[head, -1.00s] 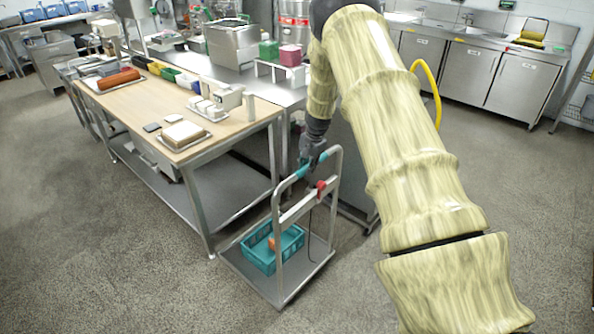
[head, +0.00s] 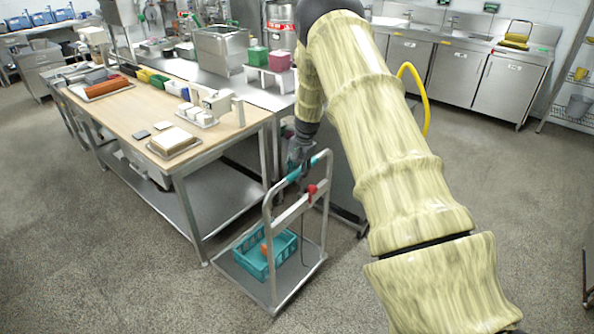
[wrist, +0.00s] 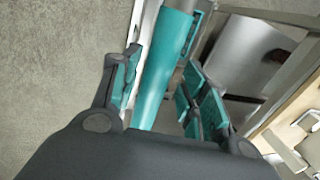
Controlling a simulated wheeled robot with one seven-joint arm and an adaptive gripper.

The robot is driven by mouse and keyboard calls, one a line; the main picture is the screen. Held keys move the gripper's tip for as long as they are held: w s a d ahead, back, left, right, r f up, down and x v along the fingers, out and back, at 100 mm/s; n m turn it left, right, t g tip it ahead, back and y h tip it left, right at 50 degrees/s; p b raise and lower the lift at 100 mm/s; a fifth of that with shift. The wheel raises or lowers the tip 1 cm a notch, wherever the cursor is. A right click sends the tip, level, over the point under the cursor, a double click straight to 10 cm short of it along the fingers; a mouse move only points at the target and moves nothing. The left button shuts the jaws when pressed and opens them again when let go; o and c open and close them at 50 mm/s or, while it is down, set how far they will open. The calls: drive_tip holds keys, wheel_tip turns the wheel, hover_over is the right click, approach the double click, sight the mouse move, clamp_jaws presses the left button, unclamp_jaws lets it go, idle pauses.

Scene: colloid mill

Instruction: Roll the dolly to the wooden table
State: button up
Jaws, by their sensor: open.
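The dolly has a grey flat platform (head: 299,274) and an upright metal push frame with a teal-gripped handle (head: 304,170). It stands on the floor close to the near right leg of the wooden table (head: 115,112). My gripper (head: 301,172) is at the top of the handle. In the wrist view my gripper (wrist: 160,88) is open, with its teal-padded fingers on either side of the teal handle grip (wrist: 166,62). I cannot tell whether a pad touches it. A teal crate (head: 262,262) with an orange item inside sits on the platform.
A yellow hose (head: 421,95) hangs behind my arm. Open floor lies in front and to the right.

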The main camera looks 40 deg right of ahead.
wheel_tip(320, 180, up, 12)
drive_tip(key=s, duration=0.2)
drive_tip(key=shift+d+f, duration=0.25)
idle(0.5)
